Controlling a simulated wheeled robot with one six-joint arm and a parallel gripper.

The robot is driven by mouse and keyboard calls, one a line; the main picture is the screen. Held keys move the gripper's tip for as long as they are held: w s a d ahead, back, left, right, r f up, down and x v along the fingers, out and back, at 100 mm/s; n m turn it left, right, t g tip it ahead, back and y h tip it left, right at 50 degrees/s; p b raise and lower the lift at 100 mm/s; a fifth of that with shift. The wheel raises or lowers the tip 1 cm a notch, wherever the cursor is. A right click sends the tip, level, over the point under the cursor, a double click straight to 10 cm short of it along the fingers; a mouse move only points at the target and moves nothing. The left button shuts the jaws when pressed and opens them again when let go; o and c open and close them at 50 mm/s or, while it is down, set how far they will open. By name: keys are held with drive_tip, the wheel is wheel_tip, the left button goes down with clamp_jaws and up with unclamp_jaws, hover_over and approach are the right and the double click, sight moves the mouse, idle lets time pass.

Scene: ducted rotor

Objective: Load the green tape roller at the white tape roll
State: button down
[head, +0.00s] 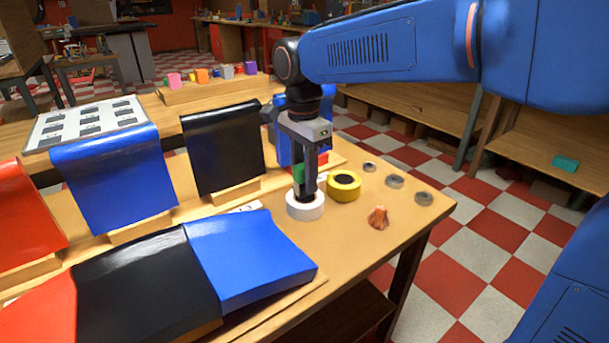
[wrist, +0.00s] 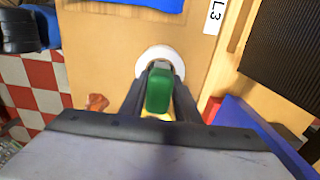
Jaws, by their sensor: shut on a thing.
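The white tape roll (head: 305,206) lies flat on the wooden table near its right end. My gripper (head: 305,192) points down directly over it, with the fingertips at the roll's level. It is shut on the green tape roller (head: 298,172), which shows as a green block between the fingers. In the wrist view the green tape roller (wrist: 159,91) sits between the dark fingers, and the white tape roll (wrist: 160,57) shows as a ring around and behind it. The fingers and roller hide the roll's middle, so I cannot tell how far the roller is inside it.
A yellow tape roll (head: 344,186) lies close to the right of the white one. Several small grey discs (head: 394,182) and an orange-brown lump (head: 378,218) lie near the table's right edge. Blue and black draped panels (head: 222,150) stand to the left.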

drive_tip(key=shift+f, duration=0.4)
idle(1.2)
drive_tip(key=shift+r, duration=3.6)
